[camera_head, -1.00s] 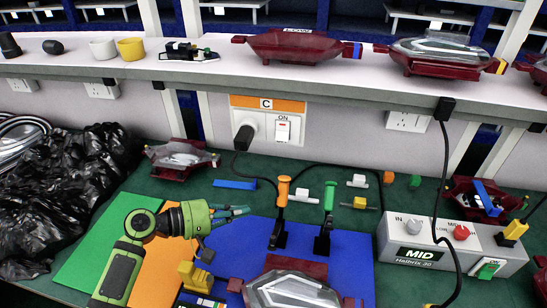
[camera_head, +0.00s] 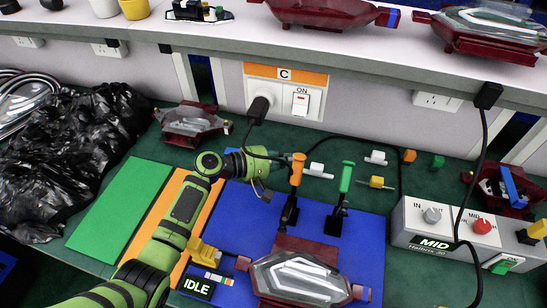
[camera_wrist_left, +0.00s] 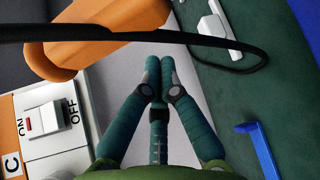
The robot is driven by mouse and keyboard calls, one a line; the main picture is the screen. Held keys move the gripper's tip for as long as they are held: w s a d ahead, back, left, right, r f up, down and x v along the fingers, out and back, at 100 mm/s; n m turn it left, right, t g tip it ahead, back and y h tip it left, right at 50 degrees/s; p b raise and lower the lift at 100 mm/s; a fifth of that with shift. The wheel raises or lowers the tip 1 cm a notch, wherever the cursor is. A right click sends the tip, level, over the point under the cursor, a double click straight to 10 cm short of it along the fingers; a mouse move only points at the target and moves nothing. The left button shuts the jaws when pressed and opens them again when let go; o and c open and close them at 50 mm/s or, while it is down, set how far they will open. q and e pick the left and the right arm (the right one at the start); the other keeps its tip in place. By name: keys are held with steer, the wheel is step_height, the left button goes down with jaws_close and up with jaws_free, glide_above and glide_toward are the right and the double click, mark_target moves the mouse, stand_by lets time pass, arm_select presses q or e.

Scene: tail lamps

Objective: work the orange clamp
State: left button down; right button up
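The orange clamp (camera_head: 298,168) stands with its orange handle upright on a black base, on the blue mat (camera_head: 240,203). In the left wrist view its orange handle (camera_wrist_left: 110,38) lies just beyond my fingertips, upper left, with a black cable crossing in front. My left gripper (camera_head: 270,160) is left of the handle; in the left wrist view its teal fingers (camera_wrist_left: 160,72) meet at the tips, with nothing visible between them. Contact with the handle cannot be told. The tail lamp (camera_head: 300,278) lies on the mat before the clamp. My right gripper is not in view.
The green clamp (camera_head: 346,178) stands close right of the orange one. A grey control box (camera_head: 437,240) is at right, its black cable hanging down. A socket panel (camera_head: 290,95) is behind. A black bag (camera_head: 75,150) lies left. A yellow block (camera_head: 203,250) sits beside my arm.

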mark_target(296, 179)
arm_select(q)
steer(key=s, duration=0.1)
steer(key=s+r+p, duration=0.1)
steer(key=s+a+p, duration=0.1)
steer(key=shift+s+r, duration=0.3)
steer(key=shift+r, duration=0.05)
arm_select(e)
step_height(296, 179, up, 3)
arm_select(q)
steer(key=s+b, duration=0.1)
steer(key=s+r+m+b, duration=0.1)
steer(key=b, duration=0.1)
steer(key=t+h+b, duration=0.1)
steer(key=shift+s+a+r+m, duration=0.2)
steer(key=shift+s+a+m, duration=0.1)
steer(key=shift+s, duration=0.1)
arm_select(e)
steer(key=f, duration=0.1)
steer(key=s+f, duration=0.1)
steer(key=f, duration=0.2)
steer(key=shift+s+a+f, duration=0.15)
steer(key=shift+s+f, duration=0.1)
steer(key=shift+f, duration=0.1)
